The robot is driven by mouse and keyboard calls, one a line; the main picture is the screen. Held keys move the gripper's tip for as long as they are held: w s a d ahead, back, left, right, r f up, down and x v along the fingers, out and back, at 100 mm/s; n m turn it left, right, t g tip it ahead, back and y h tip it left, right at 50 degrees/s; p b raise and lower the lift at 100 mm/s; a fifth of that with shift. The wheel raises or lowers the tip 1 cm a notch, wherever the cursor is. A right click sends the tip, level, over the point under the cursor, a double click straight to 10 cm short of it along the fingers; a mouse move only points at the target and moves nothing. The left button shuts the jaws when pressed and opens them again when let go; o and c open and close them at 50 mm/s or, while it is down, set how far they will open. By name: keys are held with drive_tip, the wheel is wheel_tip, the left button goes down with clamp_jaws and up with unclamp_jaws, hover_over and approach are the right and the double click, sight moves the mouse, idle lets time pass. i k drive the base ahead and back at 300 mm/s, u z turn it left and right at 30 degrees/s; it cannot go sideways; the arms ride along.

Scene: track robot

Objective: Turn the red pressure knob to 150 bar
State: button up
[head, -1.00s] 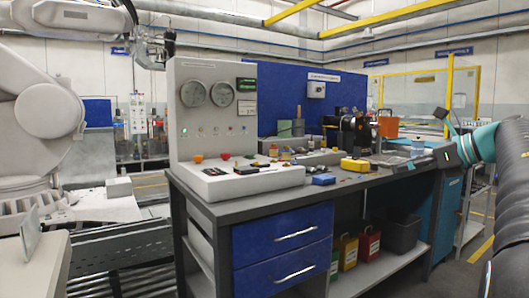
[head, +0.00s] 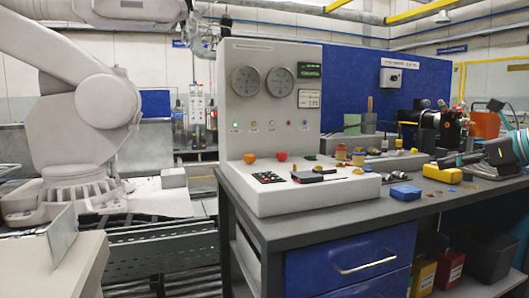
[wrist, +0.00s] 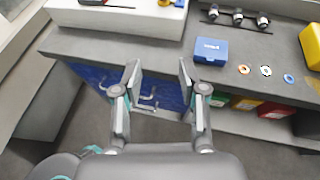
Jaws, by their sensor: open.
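A red knob (head: 282,156) sits on the sloping top of the white control console (head: 318,200), beside an orange knob (head: 250,158) to its left. Two round gauges (head: 245,80) are on the upright panel behind; their readings are too small to make out. My gripper (wrist: 159,78) is open and empty in the wrist view, pointing at the front edge of the bench. The console's lower edge (wrist: 120,20) shows at the top of that view, but the red knob is not seen there. My gripper is well to the right of the knob.
A blue box (head: 405,192) and a yellow box (head: 442,174) stand on the grey bench (head: 335,238) right of the console. Washers (wrist: 266,71) lie near the blue box. Blue drawers (head: 350,258) are below. A white robot arm (head: 105,100) stands at left.

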sight(282, 156)
drive_tip(key=u, duration=0.5)
drive_tip(key=i, duration=0.85)
drive_tip(key=u, duration=0.1)
